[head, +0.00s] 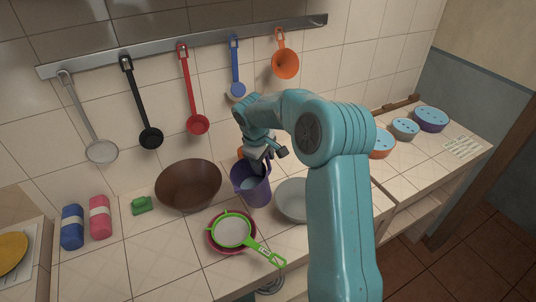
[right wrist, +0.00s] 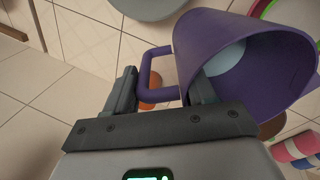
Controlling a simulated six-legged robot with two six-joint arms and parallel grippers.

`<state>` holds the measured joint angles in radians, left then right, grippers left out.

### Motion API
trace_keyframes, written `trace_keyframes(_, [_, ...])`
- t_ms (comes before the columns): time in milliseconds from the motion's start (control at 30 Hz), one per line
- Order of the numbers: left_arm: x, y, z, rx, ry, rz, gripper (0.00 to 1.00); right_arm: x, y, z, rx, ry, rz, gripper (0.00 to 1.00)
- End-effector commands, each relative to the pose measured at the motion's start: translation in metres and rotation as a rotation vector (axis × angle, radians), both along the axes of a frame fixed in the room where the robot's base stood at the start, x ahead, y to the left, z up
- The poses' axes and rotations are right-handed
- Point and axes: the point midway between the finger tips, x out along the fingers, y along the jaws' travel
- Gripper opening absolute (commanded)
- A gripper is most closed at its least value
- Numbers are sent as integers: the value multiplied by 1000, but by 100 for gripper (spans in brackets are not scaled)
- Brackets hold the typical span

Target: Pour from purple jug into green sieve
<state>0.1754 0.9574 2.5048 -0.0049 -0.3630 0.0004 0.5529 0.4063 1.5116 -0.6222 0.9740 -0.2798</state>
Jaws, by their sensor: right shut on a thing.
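The purple jug (head: 262,193) stands roughly upright near the middle of the counter, with something pale blue inside. My right gripper (head: 257,163) is at its rim. In the right wrist view, my right gripper (right wrist: 165,88) is shut on the purple jug (right wrist: 200,40) at its handle side; one finger is at the handle and the other reaches into the mouth. I cannot tell whether the jug's base touches the counter. The green sieve (head: 233,230) lies in front of the jug, over a pink bowl (head: 211,240), its handle pointing to lower right. My left gripper is not in view.
A brown bowl (head: 188,186) stands left of the jug and a grey bowl (head: 291,203) right of it. A green block (head: 142,205), pink bottle (head: 100,217) and blue bottle (head: 72,228) are at left. Utensils hang from a wall rail (head: 190,44).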

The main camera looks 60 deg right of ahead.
Motion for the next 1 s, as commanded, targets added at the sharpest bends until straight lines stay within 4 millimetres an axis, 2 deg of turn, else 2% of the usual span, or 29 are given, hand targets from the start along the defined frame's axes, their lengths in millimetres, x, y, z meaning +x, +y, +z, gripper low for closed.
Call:
trace_keyframes(233, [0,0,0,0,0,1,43,1,20,-3,-70,-7,6,8])
trace_keyframes(467, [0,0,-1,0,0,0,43,1,22,18,-199,-10,6,8])
trace_keyframes(633, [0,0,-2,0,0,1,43,1,30,25,-371,-11,14,8])
trace_keyframes(833, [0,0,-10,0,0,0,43,1,44,21,-607,-15,15,8])
trace_keyframes(900, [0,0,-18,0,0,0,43,0,46,20,-652,-18,10,8])
trace_keyframes(1000, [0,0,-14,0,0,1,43,0,45,26,-658,-18,5,8])
